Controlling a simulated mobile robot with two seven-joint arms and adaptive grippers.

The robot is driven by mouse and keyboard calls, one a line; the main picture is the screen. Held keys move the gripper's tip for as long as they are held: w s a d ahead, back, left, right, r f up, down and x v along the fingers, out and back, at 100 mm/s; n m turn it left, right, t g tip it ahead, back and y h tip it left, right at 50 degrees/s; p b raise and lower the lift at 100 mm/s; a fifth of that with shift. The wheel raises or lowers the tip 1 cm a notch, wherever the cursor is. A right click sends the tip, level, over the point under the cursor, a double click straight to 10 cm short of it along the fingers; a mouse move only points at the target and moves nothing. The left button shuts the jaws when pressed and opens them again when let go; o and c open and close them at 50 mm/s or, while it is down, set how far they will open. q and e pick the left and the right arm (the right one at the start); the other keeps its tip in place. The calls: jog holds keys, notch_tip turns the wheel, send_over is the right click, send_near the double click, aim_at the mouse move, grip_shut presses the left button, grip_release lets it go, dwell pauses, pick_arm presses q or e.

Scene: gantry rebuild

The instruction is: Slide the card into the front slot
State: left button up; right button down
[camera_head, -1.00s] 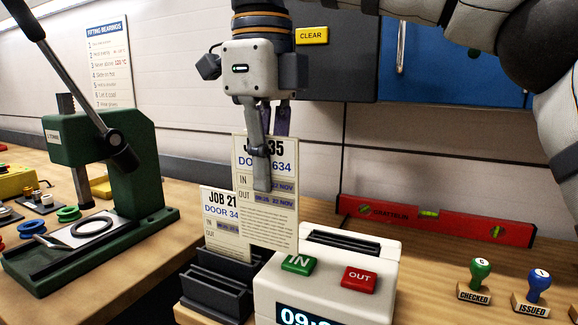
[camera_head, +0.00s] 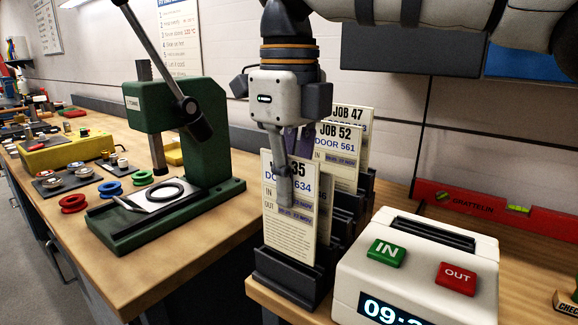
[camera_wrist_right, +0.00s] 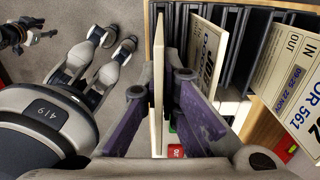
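The cream card (camera_head: 288,235), marked 35 and DOOR 634, stands upright in the head view. My right gripper (camera_head: 284,188) is shut on its upper part, one finger in front, the other behind and mostly hidden. The card's lower edge is at the front slot (camera_head: 290,280) of the black stepped rack; how deep it sits I cannot tell. In the right wrist view the card (camera_wrist_right: 158,80) is nearly edge-on between the purple fingers (camera_wrist_right: 167,85). What looks like my left gripper (camera_wrist_right: 22,35) shows at that view's upper left, its opening unclear.
Cards marked JOB 52 (camera_head: 338,150) and JOB 47 (camera_head: 358,120) stand in slots behind. The white time clock (camera_head: 420,235) is right of the rack. A green press (camera_head: 185,130) stands left. A red level (camera_head: 480,205) lies behind the clock.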

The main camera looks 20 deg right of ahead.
jog(key=shift+f, duration=1.9)
jog(key=c, duration=1.7)
grip_release()
notch_tip(320, 180, up, 12)
jog(key=shift+w+r, duration=0.1)
